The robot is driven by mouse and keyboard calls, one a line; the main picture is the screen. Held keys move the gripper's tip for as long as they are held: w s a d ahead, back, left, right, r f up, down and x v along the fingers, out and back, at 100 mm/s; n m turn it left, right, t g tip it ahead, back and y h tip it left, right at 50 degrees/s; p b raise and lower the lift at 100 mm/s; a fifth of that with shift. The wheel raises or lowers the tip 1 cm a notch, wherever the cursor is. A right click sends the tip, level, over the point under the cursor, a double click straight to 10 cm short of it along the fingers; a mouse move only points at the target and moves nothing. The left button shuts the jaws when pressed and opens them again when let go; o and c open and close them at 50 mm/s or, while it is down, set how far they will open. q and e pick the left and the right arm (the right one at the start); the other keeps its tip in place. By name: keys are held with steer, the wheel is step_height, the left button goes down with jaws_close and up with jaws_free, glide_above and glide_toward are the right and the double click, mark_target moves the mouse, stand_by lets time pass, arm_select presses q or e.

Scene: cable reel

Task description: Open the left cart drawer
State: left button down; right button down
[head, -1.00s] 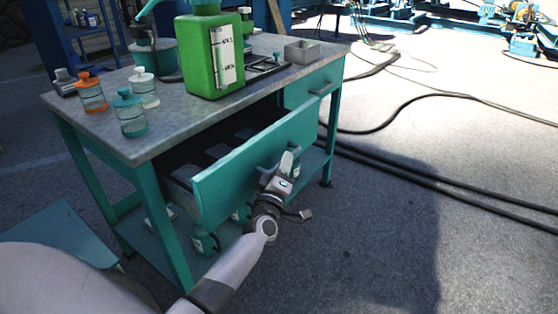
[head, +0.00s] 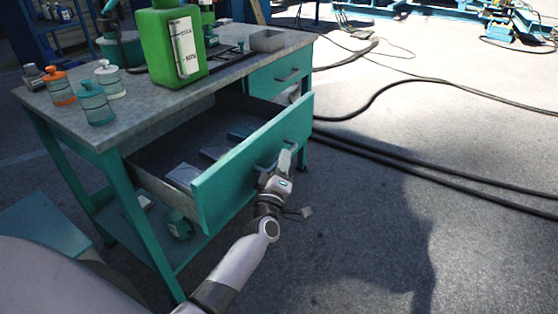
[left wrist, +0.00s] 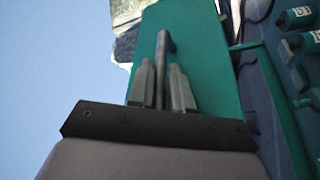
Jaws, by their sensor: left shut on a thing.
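The left cart drawer (head: 240,172) is a wide teal drawer pulled well out from under the grey worktop of the cart (head: 120,118). Its dark inside shows, with a few flat items lying in it. My left gripper (head: 284,162) is at the drawer's front, shut on its handle (head: 266,168). In the left wrist view the two fingers of my left gripper (left wrist: 160,88) stand on either side of the handle bar (left wrist: 165,50), against the teal drawer front (left wrist: 198,50). My right gripper is not in view.
A green canister (head: 178,45), several small jars such as the orange-lidded one (head: 60,88), and a grey tray (head: 267,40) stand on the worktop. A smaller drawer (head: 285,75) at the right is shut. Black cables (head: 420,168) cross the open floor at right.

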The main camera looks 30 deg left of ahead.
arm_select(q)
steer(key=shift+d, duration=0.15)
steer(key=c, duration=1.1)
jaws_free()
steer(key=shift+s, duration=0.15)
steer(key=p+v, duration=0.2)
steer(key=v, duration=0.5)
steer(key=shift+d, duration=0.1)
